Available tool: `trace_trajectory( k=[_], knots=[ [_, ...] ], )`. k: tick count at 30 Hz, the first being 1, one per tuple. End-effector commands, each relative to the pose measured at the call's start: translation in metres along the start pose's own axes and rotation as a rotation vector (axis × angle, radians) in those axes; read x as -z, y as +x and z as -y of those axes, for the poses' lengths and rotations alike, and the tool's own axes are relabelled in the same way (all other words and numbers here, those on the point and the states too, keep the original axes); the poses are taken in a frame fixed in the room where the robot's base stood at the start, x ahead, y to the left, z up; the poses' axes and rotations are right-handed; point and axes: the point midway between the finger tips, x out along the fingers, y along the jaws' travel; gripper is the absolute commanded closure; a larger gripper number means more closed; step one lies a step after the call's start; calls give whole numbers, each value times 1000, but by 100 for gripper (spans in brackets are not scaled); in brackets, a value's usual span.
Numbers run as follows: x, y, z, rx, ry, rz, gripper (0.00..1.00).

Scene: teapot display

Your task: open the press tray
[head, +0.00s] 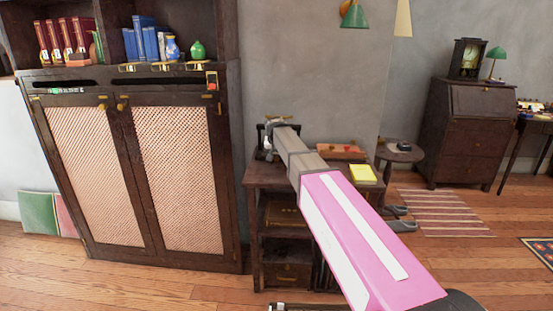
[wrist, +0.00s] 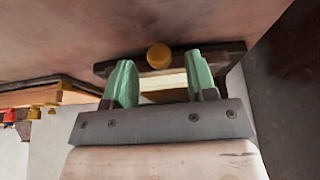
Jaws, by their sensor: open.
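In the wrist view, a dark wooden bar or front with a round brass knob (wrist: 158,56) lies just beyond my fingertips; it looks like the front of the press tray (wrist: 222,54). A pale strip shows under it, between the fingers. My gripper (wrist: 161,75) is open, with its two green fingers apart and nothing held between them. The knob appears between the fingertips; I cannot tell how far ahead it is. In the head view, my arm reaches to a small dark press with a brass top handle (head: 279,117) on the side table, and hides much of it.
The dark side table (head: 264,176) also bears a wooden tray with red pieces (head: 341,151) and a yellow book (head: 363,174). A tall cabinet (head: 233,180) stands close on the left. A round stool (head: 386,155) and a desk (head: 466,135) stand to the right.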

Motion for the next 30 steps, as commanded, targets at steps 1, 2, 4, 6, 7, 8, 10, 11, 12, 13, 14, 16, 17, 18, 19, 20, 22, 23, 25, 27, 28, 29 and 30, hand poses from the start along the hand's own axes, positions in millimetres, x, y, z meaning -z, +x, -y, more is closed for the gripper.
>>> trace_trajectory(
  k=[1, 2, 4, 6, 7, 8, 10, 11, 12, 13, 14, 16, 17, 18, 19, 20, 22, 23, 25, 27, 28, 29, 30],
  knots=[
    [0, 6, 0, 0, 0, 1, 48],
    [0, 9, 0, 0, 0, 1, 48],
    [0, 13, 0, 0, 0, 1, 48],
    [0, 16, 0, 0, 0, 0, 48],
    [0, 17, 0, 0, 0, 0, 48],
    [0, 17, 0, 0, 0, 0, 48],
    [0, 18, 0, 0, 0, 0, 48],
    [0, 18, 0, 0, 0, 0, 48],
    [0, 18, 0, 0, 0, 0, 48],
    [0, 18, 0, 0, 0, 0, 48],
    [0, 18, 0, 0, 0, 0, 48],
    [0, 18, 0, 0, 0, 0, 55],
    [0, 18, 0, 0, 0, 0, 65],
    [0, 18, 0, 0, 0, 0, 78],
    [0, 18, 0, 0, 0, 0, 87],
    [0, 18, 0, 0, 0, 0, 97],
    [0, 18, 0, 0, 0, 0, 100],
    [0, 18, 0, 0, 0, 0, 100],
    [-1, 17, 0, 0, 0, 0, 100],
    [-2, 17, 0, 0, 0, 0, 100],
    [-3, 16, 0, 0, 0, 0, 100],
    [-5, 16, 0, 0, 0, 0, 100],
    [-7, 15, 0, 0, 0, 0, 100]
  ],
)
